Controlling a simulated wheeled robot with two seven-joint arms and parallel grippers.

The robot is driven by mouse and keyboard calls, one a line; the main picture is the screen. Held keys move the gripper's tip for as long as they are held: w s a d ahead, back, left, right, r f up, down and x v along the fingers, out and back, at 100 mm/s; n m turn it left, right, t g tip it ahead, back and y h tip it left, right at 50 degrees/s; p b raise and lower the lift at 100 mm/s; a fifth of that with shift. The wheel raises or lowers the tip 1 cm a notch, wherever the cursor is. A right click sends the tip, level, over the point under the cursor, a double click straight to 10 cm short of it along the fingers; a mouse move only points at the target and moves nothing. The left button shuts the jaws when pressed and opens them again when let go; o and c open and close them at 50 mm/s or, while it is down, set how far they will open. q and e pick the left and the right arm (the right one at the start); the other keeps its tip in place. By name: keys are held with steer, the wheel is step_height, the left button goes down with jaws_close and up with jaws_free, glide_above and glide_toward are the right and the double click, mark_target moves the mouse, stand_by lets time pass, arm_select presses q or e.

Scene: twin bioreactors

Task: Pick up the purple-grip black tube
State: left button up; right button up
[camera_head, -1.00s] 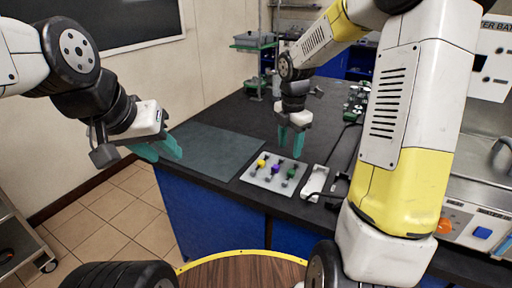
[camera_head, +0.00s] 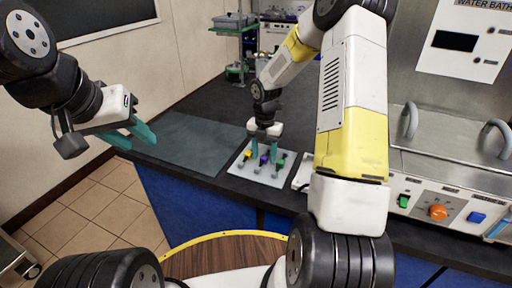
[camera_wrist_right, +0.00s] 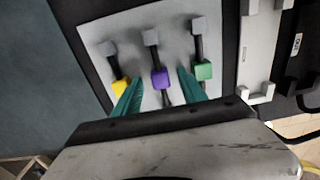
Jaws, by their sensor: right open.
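The purple-grip black tube (camera_wrist_right: 160,78) lies on a light grey tray (camera_wrist_right: 178,20), between a yellow-grip tube (camera_wrist_right: 121,86) and a green-grip tube (camera_wrist_right: 203,70). In the head view its purple grip (camera_head: 263,160) shows just below my right gripper (camera_head: 263,152). In the right wrist view the teal fingers of my right gripper (camera_wrist_right: 160,92) are open, one on each side of the purple grip, with a gap to it. Whether the fingers are at the grip's height is hard to tell. My left gripper (camera_head: 140,138) hangs in the air at the left, its fingers apart and empty.
The yellow and green grips stand close outside my right fingers. A dark mat (camera_head: 185,143) lies left of the tray on the black bench. A white holder (camera_wrist_right: 260,50) is right of the tray. The water bath (camera_head: 450,150) stands at the far right.

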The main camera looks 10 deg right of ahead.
jaws_close()
stand_by(0.4)
